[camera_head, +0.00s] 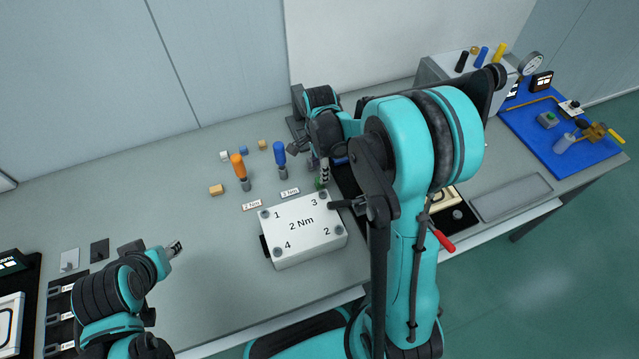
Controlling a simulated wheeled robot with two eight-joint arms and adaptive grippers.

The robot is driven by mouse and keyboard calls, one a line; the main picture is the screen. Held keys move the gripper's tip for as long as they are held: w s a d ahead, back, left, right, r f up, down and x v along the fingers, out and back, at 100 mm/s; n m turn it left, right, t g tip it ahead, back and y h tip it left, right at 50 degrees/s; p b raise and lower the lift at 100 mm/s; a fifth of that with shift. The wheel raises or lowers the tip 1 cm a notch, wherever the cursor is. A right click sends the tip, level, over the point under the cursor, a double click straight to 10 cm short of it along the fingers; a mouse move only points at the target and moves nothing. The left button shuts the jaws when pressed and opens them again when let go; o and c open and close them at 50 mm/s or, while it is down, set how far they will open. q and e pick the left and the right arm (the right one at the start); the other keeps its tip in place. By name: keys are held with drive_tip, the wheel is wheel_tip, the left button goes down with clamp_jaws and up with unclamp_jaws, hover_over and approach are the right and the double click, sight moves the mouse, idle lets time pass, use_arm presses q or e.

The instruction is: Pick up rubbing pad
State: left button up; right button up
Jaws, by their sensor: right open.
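No thing in the camera_head view can be told for sure as the rubbing pad; my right arm hides part of the bench. My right gripper (322,176) is open and points down behind the white box, close to its far right corner. A small green item shows just below its fingers, too small to name. My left gripper (176,247) hangs over the front left of the bench, apart from everything; its fingers are too small to tell open from shut.
The white box (290,247) marked 2 Nm lies mid-bench. Orange (239,167) and blue (280,154) screwdrivers stand behind it, near several small blocks. A blue mat (541,136) with fittings lies at right. A grey tray (511,198) lies at the front right.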

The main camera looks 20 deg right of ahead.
wheel_tip(320, 180, down, 6)
drive_tip(key=b, duration=0.2)
drive_tip(key=shift+b, duration=0.4)
drive_tip(key=shift+s, duration=0.1)
clamp_jaws()
